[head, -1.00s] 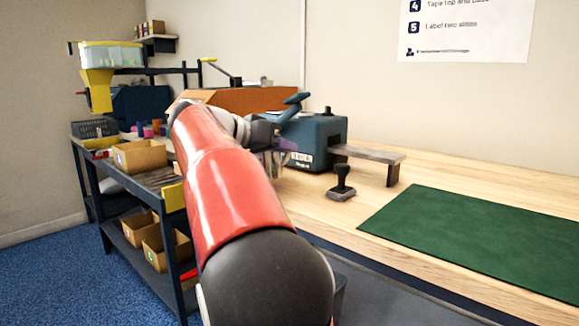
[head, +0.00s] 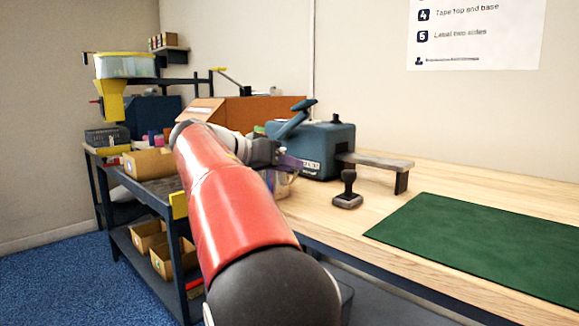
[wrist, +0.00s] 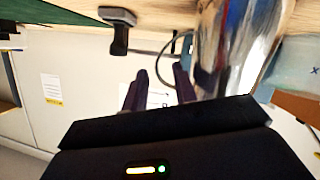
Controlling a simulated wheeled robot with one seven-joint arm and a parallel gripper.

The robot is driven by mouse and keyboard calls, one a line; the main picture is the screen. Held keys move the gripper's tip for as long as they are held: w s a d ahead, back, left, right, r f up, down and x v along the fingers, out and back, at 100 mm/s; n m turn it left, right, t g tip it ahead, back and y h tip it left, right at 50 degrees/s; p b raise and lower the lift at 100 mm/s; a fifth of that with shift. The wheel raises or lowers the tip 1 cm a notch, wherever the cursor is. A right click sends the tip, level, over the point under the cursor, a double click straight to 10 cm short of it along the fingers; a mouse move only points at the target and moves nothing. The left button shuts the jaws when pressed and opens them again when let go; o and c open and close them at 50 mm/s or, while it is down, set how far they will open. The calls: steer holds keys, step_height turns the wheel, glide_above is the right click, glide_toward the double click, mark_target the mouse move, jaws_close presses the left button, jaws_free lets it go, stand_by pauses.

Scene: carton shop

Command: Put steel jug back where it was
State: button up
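The steel jug (head: 281,184) is shiny and hangs just below my gripper (head: 290,162) in the head view, at the near edge of the wooden bench. My forearm hides part of it. In the wrist view the jug (wrist: 240,45) is large and blurred, right beside the right-hand finger.
A blue-grey tape machine (head: 328,148) stands behind the jug, with a grey ledge (head: 378,162) beside it. A dark hand stamp (head: 348,190) and a green mat (head: 480,240) lie to the right. A dark cart (head: 150,196) with cardboard bins is at left. Bare bench shows around the stamp.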

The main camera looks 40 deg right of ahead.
steer(key=v, duration=1.1)
steer(key=s+a+f+n+t+y, duration=0.2)
steer(key=s+a+f+n+y, duration=0.2)
steer(key=f, duration=0.6)
steer(key=s+a+f+n+t+y, duration=0.2)
steer(key=s+a+f+n+y, duration=0.3)
steer(key=s+a+f, duration=0.3)
steer(key=s+a+f+n+t+y, duration=0.3)
steer(key=s+a+f+n+y, duration=0.2)
steer(key=f, duration=0.8)
steer(key=shift+s+a+f+n, duration=0.2)
steer(key=shift+s+a+n, duration=0.4)
steer(key=shift+s+a, duration=0.35)
steer(key=shift+d, duration=0.1)
